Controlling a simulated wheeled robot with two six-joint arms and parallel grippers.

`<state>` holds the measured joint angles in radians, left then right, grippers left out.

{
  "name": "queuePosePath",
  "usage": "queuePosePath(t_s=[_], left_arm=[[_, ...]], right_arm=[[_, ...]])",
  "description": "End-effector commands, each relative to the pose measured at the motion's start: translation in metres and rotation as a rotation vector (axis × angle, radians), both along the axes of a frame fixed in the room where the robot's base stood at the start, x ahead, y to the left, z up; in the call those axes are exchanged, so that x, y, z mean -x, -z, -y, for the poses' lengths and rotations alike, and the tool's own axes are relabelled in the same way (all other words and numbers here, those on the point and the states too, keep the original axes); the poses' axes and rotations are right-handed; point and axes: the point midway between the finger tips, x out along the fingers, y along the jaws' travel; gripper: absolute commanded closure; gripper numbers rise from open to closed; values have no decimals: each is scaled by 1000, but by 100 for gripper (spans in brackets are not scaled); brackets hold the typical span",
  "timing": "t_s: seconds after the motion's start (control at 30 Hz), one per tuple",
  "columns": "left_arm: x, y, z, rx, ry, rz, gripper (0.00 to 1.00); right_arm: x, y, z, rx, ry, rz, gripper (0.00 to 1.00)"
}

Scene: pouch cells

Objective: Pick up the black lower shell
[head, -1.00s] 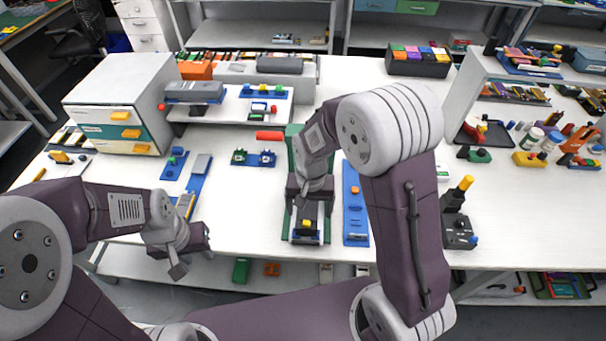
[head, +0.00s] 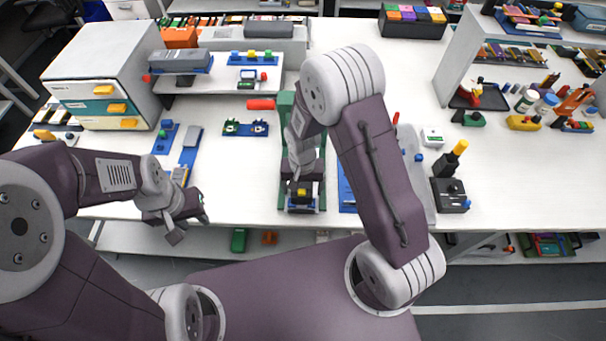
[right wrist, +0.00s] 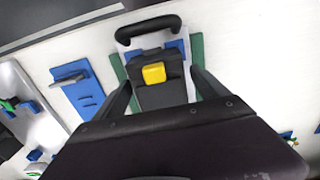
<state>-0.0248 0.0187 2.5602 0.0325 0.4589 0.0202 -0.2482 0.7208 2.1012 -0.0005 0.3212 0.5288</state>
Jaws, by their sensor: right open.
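A black part with a yellow block on it (right wrist: 153,92) sits in a green and blue fixture with a black loop handle. I cannot tell whether this part is the black lower shell. It also shows in the head view near the table's front edge (head: 302,208). My right gripper (right wrist: 163,96) is open, with one finger on each side of the black part and nothing visibly clamped. In the head view my right gripper (head: 301,186) is over the fixture, partly hidden by its arm. My left gripper (head: 190,226) is open and empty at the table's front edge.
The green fixture (head: 286,103) with a red lever stands behind the right gripper. A blue board (head: 346,194) is close on its right. A black box with a yellow-tipped post (head: 451,196) stands further right. A white drawer cabinet (head: 105,65) is at the left.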

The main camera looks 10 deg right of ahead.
Motion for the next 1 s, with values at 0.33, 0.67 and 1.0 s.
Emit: queuePosePath(t_s=[0.33,0.67,1.0], left_arm=[[0,0,0,0,0,0,64],[0,0,0,0,0,0,64],[0,-5,0,0,0,0,64]], right_arm=[[-1,1,0,-1,0,1,55],[-1,-2,0,-1,0,3,84],[-2,-74,-1,-3,0,9,84]])
